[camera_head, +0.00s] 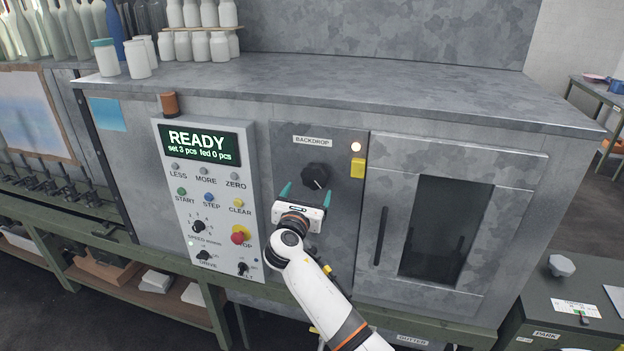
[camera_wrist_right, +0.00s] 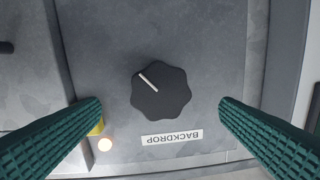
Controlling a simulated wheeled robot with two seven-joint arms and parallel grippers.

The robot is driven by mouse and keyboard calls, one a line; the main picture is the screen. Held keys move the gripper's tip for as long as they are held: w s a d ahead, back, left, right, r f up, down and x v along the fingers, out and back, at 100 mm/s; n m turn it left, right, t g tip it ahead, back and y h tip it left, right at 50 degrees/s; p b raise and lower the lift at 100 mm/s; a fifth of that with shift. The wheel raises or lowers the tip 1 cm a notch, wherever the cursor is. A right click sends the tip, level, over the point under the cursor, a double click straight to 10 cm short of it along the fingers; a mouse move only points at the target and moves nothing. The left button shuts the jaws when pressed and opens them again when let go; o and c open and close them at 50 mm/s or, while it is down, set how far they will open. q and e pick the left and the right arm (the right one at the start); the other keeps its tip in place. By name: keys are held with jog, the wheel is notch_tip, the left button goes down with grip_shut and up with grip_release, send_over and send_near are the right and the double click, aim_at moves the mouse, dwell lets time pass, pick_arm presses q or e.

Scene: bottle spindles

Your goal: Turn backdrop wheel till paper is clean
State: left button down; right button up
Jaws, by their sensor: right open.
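The backdrop wheel is a black lobed knob (camera_head: 315,176) with a white pointer line, on a grey panel under a BACKDROP label (camera_head: 313,142). It also shows in the right wrist view (camera_wrist_right: 161,90), centred between my fingers. My right gripper (camera_head: 307,190) is open in front of the wheel, its green fingers spread wide to either side and not touching it. The backdrop paper (camera_head: 28,115) at the far left is white with a blue patch, partly cut off by the picture edge. My left gripper is not in view.
A control panel (camera_head: 206,200) left of the wheel has a READY screen, buttons, knobs and a red stop button (camera_head: 238,238). A yellow block (camera_head: 358,168) and a lit lamp (camera_head: 356,147) sit right of the wheel. A cabinet door (camera_head: 446,226) is further right. Bottles stand on top.

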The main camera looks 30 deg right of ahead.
aim_at(314, 180)
jog(key=shift+p+x, duration=0.4)
jog(key=shift+x, duration=2.35)
jog(key=c, duration=1)
jog(key=shift+f, duration=0.1)
